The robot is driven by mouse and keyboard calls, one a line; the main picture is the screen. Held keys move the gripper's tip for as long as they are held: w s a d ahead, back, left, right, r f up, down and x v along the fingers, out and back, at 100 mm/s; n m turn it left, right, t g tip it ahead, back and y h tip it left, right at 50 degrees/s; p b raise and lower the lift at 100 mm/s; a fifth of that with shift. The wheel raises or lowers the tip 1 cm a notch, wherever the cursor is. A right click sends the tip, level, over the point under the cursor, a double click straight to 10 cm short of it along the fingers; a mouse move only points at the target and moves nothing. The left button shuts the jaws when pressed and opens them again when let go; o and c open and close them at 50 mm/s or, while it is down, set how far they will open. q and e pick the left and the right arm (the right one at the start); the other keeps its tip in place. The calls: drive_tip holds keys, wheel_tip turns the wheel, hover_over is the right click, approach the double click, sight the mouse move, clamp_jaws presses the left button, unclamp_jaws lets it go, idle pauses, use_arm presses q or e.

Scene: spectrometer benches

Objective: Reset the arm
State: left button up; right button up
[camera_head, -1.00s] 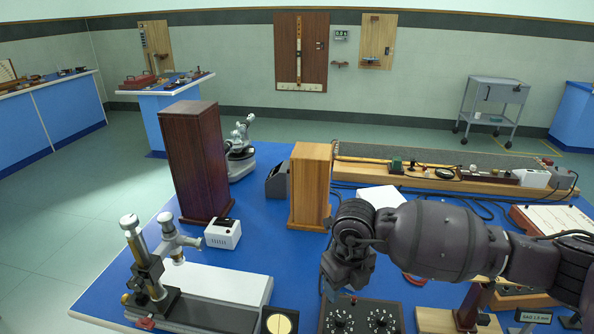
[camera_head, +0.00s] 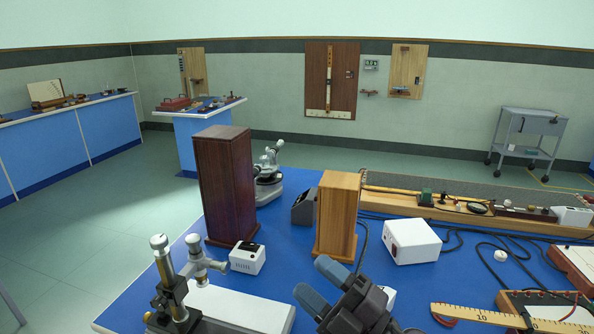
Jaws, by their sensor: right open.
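My right gripper (camera_head: 309,277) shows at the bottom middle, over the blue bench (camera_head: 281,205). Its two grey-blue fingers point up and to the left, spread apart with nothing between them. Its dark wrist runs down out of the frame, and the rest of the right arm is out of view. In the picture it is below the light wooden box (camera_head: 337,214) and right of the measuring microscope (camera_head: 172,283). My left gripper is not in view.
A tall dark wooden box (camera_head: 225,185) and a small white device (camera_head: 248,258) stand left of the gripper. A white box (camera_head: 412,240) stands to the right, with loose cables. A wooden ruler (camera_head: 510,318) lies low right. A long optical bench (camera_head: 460,207) lines the back.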

drive_tip(key=d+f+m+t+h, duration=0.1)
drive_tip(key=d+f+m+h, duration=0.4)
drive_tip(key=d+m+h, duration=0.45)
drive_tip(key=d+f+m+t+h, duration=0.2)
drive_tip(key=d+f+m+h, duration=0.4)
drive_tip(key=d+m+h, duration=0.4)
drive_tip(key=s+d+f+m+g, duration=0.25)
drive_tip(key=s+f+g, duration=0.4)
drive_tip(key=s, duration=0.35)
drive_tip(key=s+d+f+m+g, duration=0.25)
drive_tip(key=s+f+g, duration=0.4)
drive_tip(key=s, duration=0.35)
drive_tip(key=w+f+t+y, duration=0.1)
drive_tip(key=w+f+t, duration=0.6)
drive_tip(key=f+t, duration=0.1)
drive_tip(key=shift+f+n+t, duration=0.3)
drive_tip(key=shift+f+n, duration=0.05)
drive_tip(key=shift+f, duration=0.5)
